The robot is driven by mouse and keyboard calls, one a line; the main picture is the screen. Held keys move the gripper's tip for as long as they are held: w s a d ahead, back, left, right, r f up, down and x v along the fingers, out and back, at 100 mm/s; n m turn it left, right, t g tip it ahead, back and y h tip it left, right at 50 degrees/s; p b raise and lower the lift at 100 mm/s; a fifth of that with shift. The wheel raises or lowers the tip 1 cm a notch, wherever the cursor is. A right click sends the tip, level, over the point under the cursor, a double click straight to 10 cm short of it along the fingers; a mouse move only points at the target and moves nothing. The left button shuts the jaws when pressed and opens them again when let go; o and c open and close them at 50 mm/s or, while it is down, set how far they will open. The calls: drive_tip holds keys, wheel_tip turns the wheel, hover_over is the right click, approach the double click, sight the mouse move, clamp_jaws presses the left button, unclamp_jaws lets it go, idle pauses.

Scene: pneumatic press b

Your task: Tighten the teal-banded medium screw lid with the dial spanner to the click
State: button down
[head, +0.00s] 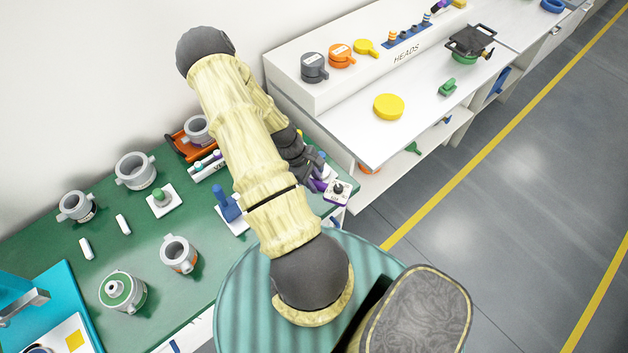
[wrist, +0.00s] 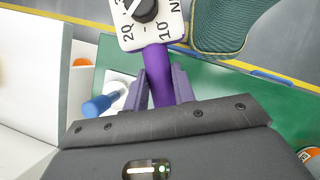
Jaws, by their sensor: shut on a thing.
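My gripper (head: 320,183) is shut on the purple handle of the dial spanner (head: 339,191), held above the right end of the green bench. In the wrist view, my gripper (wrist: 160,78) grips the purple handle. The white dial head of the dial spanner (wrist: 149,22) has a black knob and number marks, and points away from the jaws. A pot topped with a green lid (head: 118,290) that has a pale centre stands at the bench's front left, well apart from the spanner. I cannot tell whether it is the teal-banded lid.
Open grey pots (head: 135,171), an orange-banded pot (head: 179,254), a green knob on a white plate (head: 162,199) and a blue post (head: 227,204) stand on the bench. A teal tray (head: 75,305) is at lower left. A white counter (head: 420,120) lies beyond the spanner.

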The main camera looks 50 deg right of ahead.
drive_tip(key=shift+f+b, duration=0.4)
drive_tip(key=shift+f, duration=0.15)
idle(0.7)
drive_tip(key=c, duration=1.7)
unclamp_jaws()
clamp_jaws()
drive_tip(key=shift+s+a+m+y, duration=0.15)
drive_tip(key=shift+a+m+y, duration=0.35)
drive_tip(key=shift+a+m, duration=0.9)
drive_tip(key=shift+a+m+y, duration=0.5)
drive_tip(key=shift+a+m, duration=0.3)
drive_tip(key=shift+a, duration=0.75)
drive_tip(key=shift+w+a+m+y, duration=0.2)
drive_tip(key=shift+a+m, duration=0.3)
drive_tip(key=shift+a, duration=0.15)
drive_tip(key=shift+w+a+m+y, duration=0.2)
drive_tip(key=shift+a+m, duration=0.3)
drive_tip(key=shift+a, duration=0.15)
